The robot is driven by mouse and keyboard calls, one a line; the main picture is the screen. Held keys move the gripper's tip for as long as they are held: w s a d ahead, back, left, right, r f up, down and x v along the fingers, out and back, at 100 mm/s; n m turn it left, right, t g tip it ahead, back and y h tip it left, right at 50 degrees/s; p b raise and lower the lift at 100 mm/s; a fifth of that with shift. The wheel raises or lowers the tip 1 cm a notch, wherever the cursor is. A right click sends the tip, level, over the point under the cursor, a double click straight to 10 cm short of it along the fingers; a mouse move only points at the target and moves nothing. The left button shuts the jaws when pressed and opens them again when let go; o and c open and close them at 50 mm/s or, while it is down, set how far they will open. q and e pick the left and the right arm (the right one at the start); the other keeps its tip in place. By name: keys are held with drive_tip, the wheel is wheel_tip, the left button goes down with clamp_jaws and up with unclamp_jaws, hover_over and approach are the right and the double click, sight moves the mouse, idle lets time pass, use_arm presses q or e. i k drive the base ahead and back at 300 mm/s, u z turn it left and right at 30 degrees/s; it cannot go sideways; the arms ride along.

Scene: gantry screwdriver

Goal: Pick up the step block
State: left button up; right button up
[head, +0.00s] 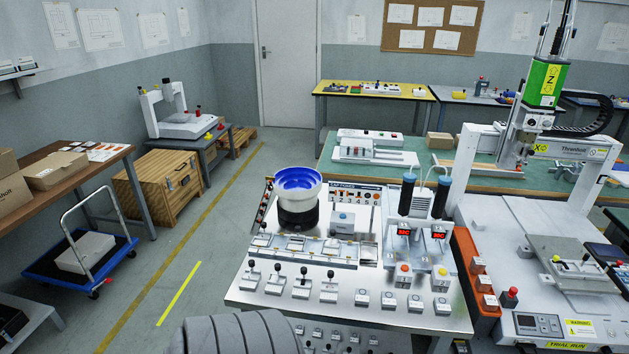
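I cannot tell for certain which object is the step block. Several small parts, too small to make out, lie on the yellow-topped bench (343,89) at the back. A pale stepped-looking fixture (372,153) sits on the green-topped bench (400,184). Neither gripper shows in the head view. A dark grey ribbed shape at the bottom edge looks like part of my own body.
A steel control panel (259,299) with a blue bowl feeder (298,180) stands close in front. The white gantry machine (510,220) is to its right. A blue cart (58,275) and wooden crate (165,187) stand left. Floor between is clear.

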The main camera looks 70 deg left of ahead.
sight(276, 280)
drive_tip(key=i, duration=1.25)
drive_tip(key=u, duration=1.9)
